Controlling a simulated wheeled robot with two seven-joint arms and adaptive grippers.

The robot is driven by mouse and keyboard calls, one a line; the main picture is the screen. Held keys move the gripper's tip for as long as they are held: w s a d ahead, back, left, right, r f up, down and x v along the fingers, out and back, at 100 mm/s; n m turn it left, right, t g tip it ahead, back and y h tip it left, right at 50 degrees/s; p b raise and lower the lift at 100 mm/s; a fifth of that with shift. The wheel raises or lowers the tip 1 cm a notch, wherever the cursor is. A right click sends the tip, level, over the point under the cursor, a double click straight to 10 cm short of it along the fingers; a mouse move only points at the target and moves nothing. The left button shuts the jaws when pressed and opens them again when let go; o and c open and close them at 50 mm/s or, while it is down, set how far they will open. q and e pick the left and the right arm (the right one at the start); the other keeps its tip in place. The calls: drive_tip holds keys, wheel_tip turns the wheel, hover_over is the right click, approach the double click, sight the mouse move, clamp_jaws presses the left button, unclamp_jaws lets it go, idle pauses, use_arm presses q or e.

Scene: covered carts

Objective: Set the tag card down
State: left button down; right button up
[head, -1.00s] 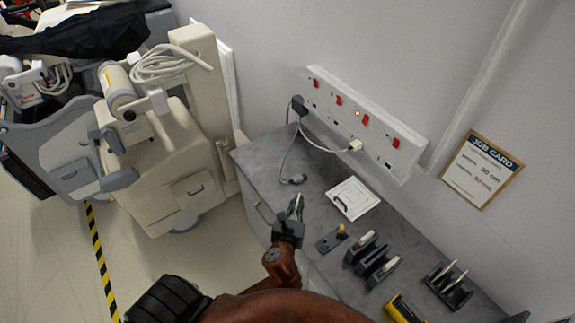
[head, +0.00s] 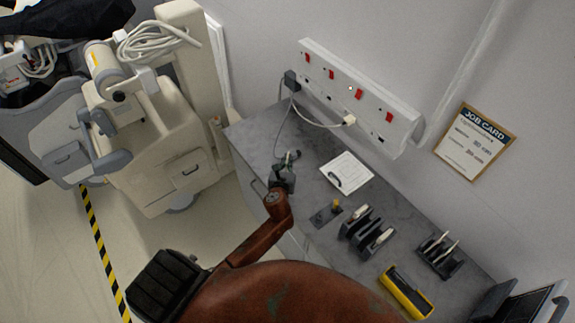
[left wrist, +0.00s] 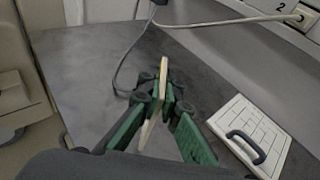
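The tag card (left wrist: 151,128) shows almost edge-on in the left wrist view as a thin cream strip with a tan edge. My left gripper (left wrist: 163,98) has its green-padded fingers closed on both sides of it. In the head view my left gripper (head: 288,162) is over the left part of the grey counter, left of a white panel with a dark handle (head: 347,173). The card is hardly visible there. I cannot tell whether its lower edge touches the counter. My right gripper is not in view.
A socket strip (head: 360,95) with red switches and plugged cables runs along the wall; one cable hangs near my left gripper. Black racks holding pale cards (head: 367,232) (head: 439,256) and a yellow-edged tool (head: 406,292) stand to the right. Counter left of the panel is mostly bare.

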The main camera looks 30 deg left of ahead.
use_arm(q)
drive_tip(key=shift+w+a+f, duration=0.1)
drive_tip(key=shift+w+f, duration=0.1)
drive_tip(key=shift+f, duration=0.15)
wheel_tip(320, 180, down, 3)
drive_tip(key=shift+r+b, duration=0.2)
drive_tip(key=shift+b, duration=0.2)
drive_tip(key=shift+f, duration=0.25)
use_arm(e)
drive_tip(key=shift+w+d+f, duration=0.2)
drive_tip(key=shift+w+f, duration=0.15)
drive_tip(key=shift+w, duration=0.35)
use_arm(q)
drive_tip(key=c, duration=2.6)
unclamp_jaws()
drive_tip(key=shift+f, duration=0.1)
drive_tip(key=o, duration=0.4)
drive_tip(key=shift+o, duration=0.2)
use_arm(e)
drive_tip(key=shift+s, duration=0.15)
